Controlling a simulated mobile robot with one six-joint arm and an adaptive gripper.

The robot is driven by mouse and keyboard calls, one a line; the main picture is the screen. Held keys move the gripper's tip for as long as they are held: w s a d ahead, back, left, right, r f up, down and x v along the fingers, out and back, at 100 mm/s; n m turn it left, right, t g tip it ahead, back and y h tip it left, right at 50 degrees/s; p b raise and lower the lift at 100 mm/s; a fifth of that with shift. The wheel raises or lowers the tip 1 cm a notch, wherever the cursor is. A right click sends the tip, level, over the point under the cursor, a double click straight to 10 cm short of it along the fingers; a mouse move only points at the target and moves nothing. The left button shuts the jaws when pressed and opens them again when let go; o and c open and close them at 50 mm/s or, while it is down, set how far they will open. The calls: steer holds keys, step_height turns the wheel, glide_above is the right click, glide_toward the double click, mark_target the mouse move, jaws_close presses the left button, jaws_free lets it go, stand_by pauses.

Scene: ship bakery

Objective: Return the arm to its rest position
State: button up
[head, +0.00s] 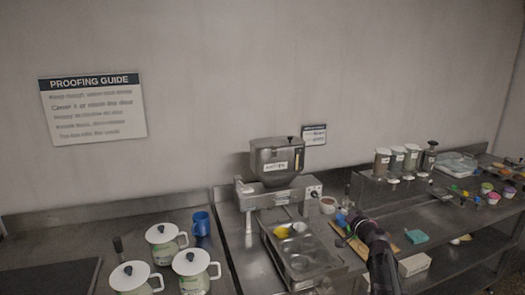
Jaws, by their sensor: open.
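My arm (380,262) rises from the lower edge of the head view, right of centre, and leans over the steel counter. My gripper (350,214) is at its far end, small and dark, close to the metal trays and a wooden board. It is open, and I see nothing held in it. The fingers are too small to make out clearly, and the arm hides part of the counter behind it.
A steel hopper machine (277,162) stands left of my gripper, with a metal tray (290,262) in front. White lidded pots (196,266) and a blue mug (201,223) stand left. Canisters (397,160) stand on a raised shelf right. A white box (414,265) lies right of my arm.

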steer(key=s+a+f+n+g, duration=0.1)
steer(key=s+a+f+g, duration=0.2)
steer(key=a, duration=0.1)
steer(key=s+a+f+n+g, duration=0.2)
steer(key=s+a+f+g, duration=0.1)
steer(key=s+a+f, duration=0.1)
steer(key=s+a+f+n+g+y, duration=0.1)
steer(key=s+a+f+n+g, duration=0.1)
steer(key=a, duration=0.3)
steer(key=shift+s+f+g, duration=0.4)
steer(key=shift+s+f, duration=0.25)
steer(key=shift+f, duration=0.2)
steer(key=s+d+f+g+h+b, duration=0.1)
steer(key=s+f+g+h+b, duration=0.6)
steer(key=s+f, duration=0.8)
steer(key=s+g, duration=0.1)
steer(key=s, duration=0.2)
steer(key=shift+s+d, duration=0.3)
steer(key=shift+d, duration=0.1)
steer(key=shift+r, duration=0.1)
